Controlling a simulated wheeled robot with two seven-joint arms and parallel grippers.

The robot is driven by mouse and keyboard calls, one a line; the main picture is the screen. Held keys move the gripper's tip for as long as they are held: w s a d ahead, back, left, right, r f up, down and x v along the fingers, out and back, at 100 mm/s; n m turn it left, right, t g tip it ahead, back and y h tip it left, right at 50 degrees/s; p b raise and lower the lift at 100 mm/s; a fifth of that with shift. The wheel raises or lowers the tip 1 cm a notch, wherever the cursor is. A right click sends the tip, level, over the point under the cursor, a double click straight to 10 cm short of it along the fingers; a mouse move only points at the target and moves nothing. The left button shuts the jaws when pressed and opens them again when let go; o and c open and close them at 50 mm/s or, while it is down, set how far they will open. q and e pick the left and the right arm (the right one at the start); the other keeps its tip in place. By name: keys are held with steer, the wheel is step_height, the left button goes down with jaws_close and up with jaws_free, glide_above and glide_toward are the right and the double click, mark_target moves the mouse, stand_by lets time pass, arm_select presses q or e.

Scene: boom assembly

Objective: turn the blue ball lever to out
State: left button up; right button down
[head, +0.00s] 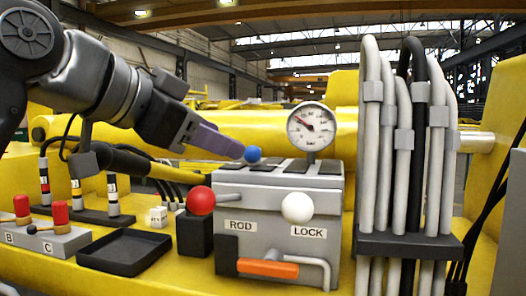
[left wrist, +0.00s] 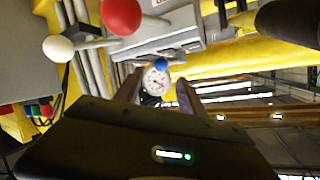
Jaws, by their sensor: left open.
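The blue ball (head: 253,154) of the lever sits at the top of the grey valve box (head: 325,228), near its left rear part. My left gripper (head: 238,150) reaches in from the left with its fingertips close beside the blue ball. In the left wrist view the blue ball (left wrist: 161,64) shows between the two open fingers, near their tips. Whether a finger touches it I cannot tell. The lever's rod is mostly hidden, and no mark for "out" is readable. My right gripper is not in view.
A red ball (head: 201,200) by the ROD label and a white ball (head: 297,207) by LOCK stick out in front. A gauge (head: 311,127) stands behind the box. An orange handle (head: 267,268) is below. Hoses (head: 408,150) rise at right; a black tray (head: 124,251) lies left.

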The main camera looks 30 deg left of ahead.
mark_target(248, 151)
arm_select(q)
steer(key=shift+w, duration=0.15)
steer(key=x, duration=0.7)
steer(key=shift+w+f, duration=0.1)
steer(key=shift+w, duration=0.15)
steer(key=shift+a, duration=0.1)
steer(key=shift+c, duration=0.3)
jaws_close()
stand_by(0.9)
